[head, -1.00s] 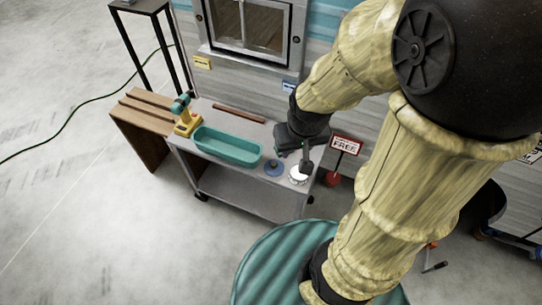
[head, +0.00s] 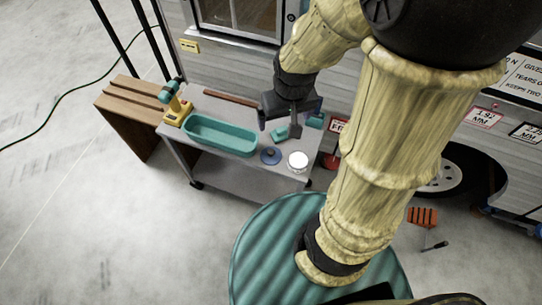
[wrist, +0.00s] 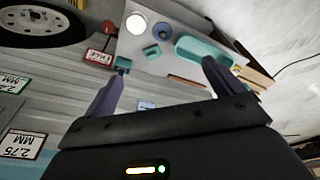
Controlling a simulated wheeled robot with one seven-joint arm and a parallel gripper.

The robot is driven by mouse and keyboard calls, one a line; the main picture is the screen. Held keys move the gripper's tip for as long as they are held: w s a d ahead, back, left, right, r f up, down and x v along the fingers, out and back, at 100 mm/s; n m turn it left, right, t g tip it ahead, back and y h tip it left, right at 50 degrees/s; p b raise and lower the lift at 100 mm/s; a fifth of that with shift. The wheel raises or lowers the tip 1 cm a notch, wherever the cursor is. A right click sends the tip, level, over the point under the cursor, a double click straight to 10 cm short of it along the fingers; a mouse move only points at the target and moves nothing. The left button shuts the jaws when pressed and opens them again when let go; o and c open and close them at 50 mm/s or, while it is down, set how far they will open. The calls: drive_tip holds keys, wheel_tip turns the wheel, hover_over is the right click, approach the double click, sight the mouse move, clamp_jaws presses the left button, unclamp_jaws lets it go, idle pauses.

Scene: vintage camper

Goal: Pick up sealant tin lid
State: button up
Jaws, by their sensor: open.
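A round white piece (head: 298,160) lies near the right front of the grey cart top; it also shows in the wrist view (wrist: 136,23). It looks like the sealant tin lid, but I cannot tell whether a tin is under it. A blue round piece with a raised centre (head: 270,156) lies just left of it; it also shows in the wrist view (wrist: 163,31). My gripper (head: 291,119) is open and empty above the back right of the cart, apart from both pieces. In the wrist view, the fingers (wrist: 166,72) are spread wide with nothing between them.
A teal tray (head: 221,137) fills the cart's middle, with a yellow and teal tool (head: 175,104) at its left. Small teal items (head: 315,121) sit at the back right. The camper wall (head: 240,68) rises behind. A ridged teal round top (head: 265,245) stands in front.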

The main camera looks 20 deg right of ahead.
drive_tip(key=shift+o, duration=0.3)
drive_tip(key=w+f+g+b, duration=0.1)
drive_tip(key=w+f+b, duration=0.5)
drive_tip(key=f, duration=0.4)
drive_tip(key=w+f+n+g+b, duration=0.1)
drive_tip(key=w+f+b, duration=0.5)
drive_tip(key=f+b, duration=0.2)
wheel_tip(320, 180, down, 2)
drive_tip(key=shift+f+n, duration=0.25)
drive_tip(key=shift+n, duration=0.05)
drive_tip(key=shift+w+a, duration=0.1)
drive_tip(key=b, duration=0.2)
approach(271, 151)
wheel_tip(271, 151, down, 5)
drive_tip(key=shift+a+f, duration=0.1)
drive_tip(key=shift+a, duration=0.05)
wheel_tip(271, 151, down, 5)
drive_tip(key=shift+w+f+b, duration=0.1)
drive_tip(key=shift+b, duration=0.25)
drive_tip(key=shift+c, duration=0.2)
